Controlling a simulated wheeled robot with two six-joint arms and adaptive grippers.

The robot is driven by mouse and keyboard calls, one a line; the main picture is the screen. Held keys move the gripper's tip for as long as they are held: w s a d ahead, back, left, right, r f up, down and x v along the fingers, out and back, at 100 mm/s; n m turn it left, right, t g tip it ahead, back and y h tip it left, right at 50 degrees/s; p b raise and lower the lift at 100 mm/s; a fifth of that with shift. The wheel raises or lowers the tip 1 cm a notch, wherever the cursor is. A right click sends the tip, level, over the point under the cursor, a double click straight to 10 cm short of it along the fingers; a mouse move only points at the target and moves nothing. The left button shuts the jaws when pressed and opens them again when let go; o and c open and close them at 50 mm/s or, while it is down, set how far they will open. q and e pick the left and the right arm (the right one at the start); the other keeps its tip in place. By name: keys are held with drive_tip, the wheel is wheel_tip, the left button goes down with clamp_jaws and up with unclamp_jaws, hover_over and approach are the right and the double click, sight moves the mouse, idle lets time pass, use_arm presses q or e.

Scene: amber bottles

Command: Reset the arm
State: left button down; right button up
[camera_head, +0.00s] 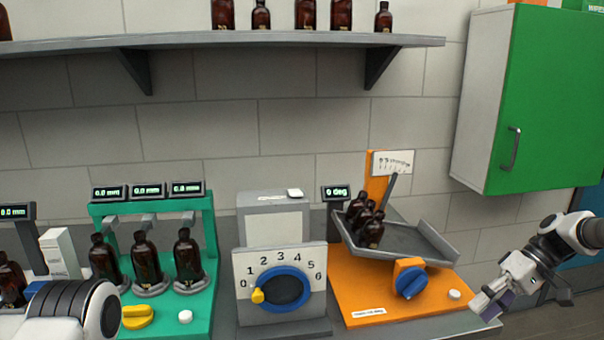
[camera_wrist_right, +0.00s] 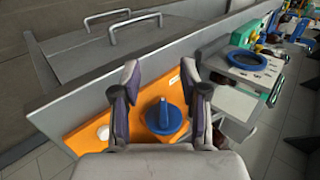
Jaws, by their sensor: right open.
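My right gripper (camera_head: 492,300) is at the lower right of the head view, beside the right end of the orange station. In the right wrist view the right gripper (camera_wrist_right: 160,85) is open, with nothing between its fingers. The blue knob (camera_wrist_right: 163,116) of the orange station shows beyond the fingers, apart from them; it also shows in the head view (camera_head: 410,283). My left arm (camera_head: 75,308) enters at the lower left of the head view, but its gripper is out of view.
The orange station (camera_head: 365,308) carries a tilted grey tray (camera_head: 420,243) with several amber bottles (camera_head: 368,222). A dial panel (camera_head: 280,285) stands left of it. A green stand (camera_head: 212,255) holds three bottles. A shelf (camera_head: 200,41) and green cabinet (camera_head: 540,100) are above.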

drive_tip(key=s+a+f+g+h, duration=0.25)
drive_tip(key=s+a+f, duration=0.35)
drive_tip(key=f, duration=0.4)
drive_tip(key=s+a+f+g+h, duration=0.1)
drive_tip(key=s+a+f+g, duration=0.4)
drive_tip(key=f, duration=0.4)
drive_tip(key=s+a+f+t+h, duration=0.1)
drive_tip(key=s+a+f+h, duration=0.1)
drive_tip(key=s+f, duration=0.35)
drive_tip(key=s+a+f+n+h, duration=0.1)
drive_tip(key=s+a+f, duration=0.15)
drive_tip(key=s, duration=0.65)
drive_tip(key=s+a+f+t+h, duration=0.1)
drive_tip(key=s+f+h, duration=0.1)
drive_tip(key=s+f, duration=0.45)
use_arm(q)
drive_tip(key=shift+w, duration=0.3)
use_arm(e)
drive_tip(key=w+t, duration=0.1)
drive_tip(key=t, duration=0.1)
drive_tip(key=w+r+m+t, duration=0.1)
drive_tip(key=t, duration=0.1)
drive_tip(key=w+m+t, duration=0.1)
drive_tip(key=t, duration=0.1)
drive_tip(key=shift+w+d+r+t+h, duration=0.1)
drive_tip(key=shift+w+r+t+h, duration=0.15)
drive_tip(key=shift+w+r, duration=0.15)
